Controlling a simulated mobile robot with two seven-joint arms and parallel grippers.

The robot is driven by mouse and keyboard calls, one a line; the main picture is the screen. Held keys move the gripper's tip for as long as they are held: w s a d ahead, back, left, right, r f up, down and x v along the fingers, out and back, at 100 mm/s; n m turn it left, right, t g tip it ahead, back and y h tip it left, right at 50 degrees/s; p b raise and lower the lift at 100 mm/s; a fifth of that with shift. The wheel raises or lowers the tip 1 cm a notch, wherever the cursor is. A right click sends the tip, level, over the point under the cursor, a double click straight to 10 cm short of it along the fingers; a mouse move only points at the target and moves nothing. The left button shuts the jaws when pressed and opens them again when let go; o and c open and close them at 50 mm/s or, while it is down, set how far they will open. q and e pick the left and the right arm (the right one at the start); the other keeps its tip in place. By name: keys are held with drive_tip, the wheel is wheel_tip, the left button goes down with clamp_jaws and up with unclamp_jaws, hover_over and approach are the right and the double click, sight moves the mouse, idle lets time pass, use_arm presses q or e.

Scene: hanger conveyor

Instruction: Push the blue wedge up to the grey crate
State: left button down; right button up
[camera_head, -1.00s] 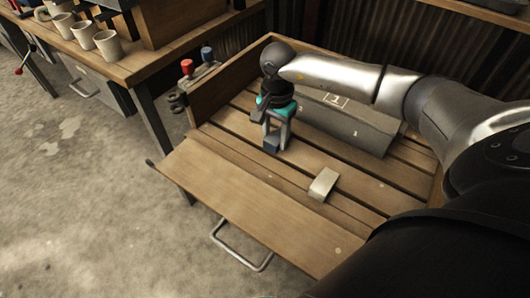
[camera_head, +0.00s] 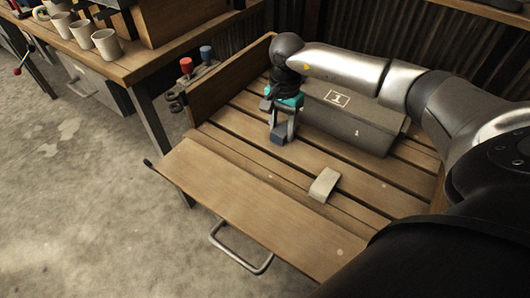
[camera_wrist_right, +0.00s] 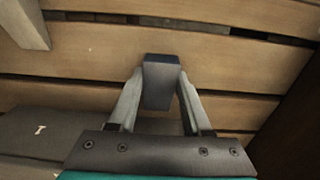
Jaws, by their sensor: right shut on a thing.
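The blue wedge (camera_head: 281,137) is low on the slatted wooden bed, between the fingers of my right gripper (camera_head: 283,130), which is shut on it. In the right wrist view the dark blue wedge (camera_wrist_right: 160,82) sits between the two fingertips. In the right wrist view the crate (camera_wrist_right: 40,138) is at lower left, apart from the wedge. My gripper hides part of the crate's left end. My left gripper is not in view.
A pale grey block (camera_head: 324,185) lies on the slats in front of the crate; it also shows in the right wrist view (camera_wrist_right: 25,22). A low wooden wall (camera_head: 228,82) bounds the bed at the left. A bench with mugs (camera_head: 105,43) stands further left. The front boards are clear.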

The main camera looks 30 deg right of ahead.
drive_tip(key=shift+w+d+b, duration=0.2)
drive_tip(key=shift+d+b, duration=0.1)
drive_tip(key=shift+d, duration=0.3)
drive_tip(key=shift+w+d, duration=0.1)
drive_tip(key=shift+d, duration=0.1)
drive_tip(key=o, duration=1.2)
drive_tip(key=shift+r, duration=0.1)
wheel_tip(320, 180, up, 15)
drive_tip(key=p, duration=0.6)
drive_tip(key=shift+p, duration=0.35)
